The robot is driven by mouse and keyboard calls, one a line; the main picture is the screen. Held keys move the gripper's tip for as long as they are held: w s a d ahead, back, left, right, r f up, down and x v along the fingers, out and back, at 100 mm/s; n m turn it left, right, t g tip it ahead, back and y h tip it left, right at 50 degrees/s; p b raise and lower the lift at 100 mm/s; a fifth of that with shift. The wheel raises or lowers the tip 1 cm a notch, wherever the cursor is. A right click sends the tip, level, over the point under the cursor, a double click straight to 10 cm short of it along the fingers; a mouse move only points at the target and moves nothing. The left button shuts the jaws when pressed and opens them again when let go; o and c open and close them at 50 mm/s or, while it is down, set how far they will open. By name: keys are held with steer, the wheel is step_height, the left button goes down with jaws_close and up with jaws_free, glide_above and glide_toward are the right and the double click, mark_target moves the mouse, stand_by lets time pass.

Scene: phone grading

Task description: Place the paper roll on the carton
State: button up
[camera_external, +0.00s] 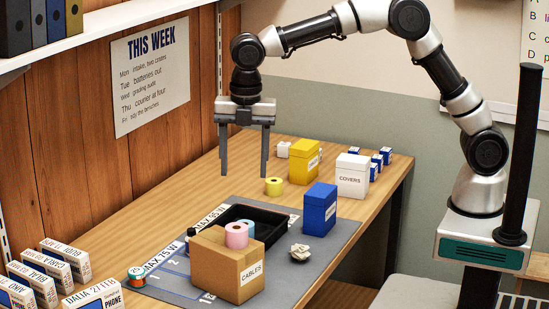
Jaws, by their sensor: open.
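My gripper (245,172) is open and empty, its fingers pointing down above the table, with one finger overlapping the area just left of the yellow roll (274,187). The brown carton (226,268), labelled CABLES, stands on the near part of the grey mat. The yellow roll stands on the wood beyond the mat. I cannot tell which roll is the paper roll.
A black tray (275,218) lies behind the carton on the grey mat (335,240). A blue box (319,210), crumpled paper (299,252), a yellow box (305,162) and a white COVERS box (352,176) stand to the right. Phone boxes (65,262) and a wire spool (136,277) are at left.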

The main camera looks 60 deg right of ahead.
steer(key=s+d+r+m+t, duration=0.1)
steer(key=s+d+r+m, duration=0.45)
steer(key=d, duration=0.25)
steer(key=s+d+r+m+t, duration=0.2)
steer(key=s+d+r+m, duration=0.35)
steer(key=d, duration=0.35)
steer(key=s+d+f+m+t, duration=0.2)
steer(key=s+d+f+m, duration=0.2)
steer(key=s+d+m, duration=0.5)
steer(key=s+m, duration=0.2)
steer(key=s, duration=0.2)
steer(key=shift+s+d+m, duration=0.3)
steer(key=shift+d+m, duration=0.1)
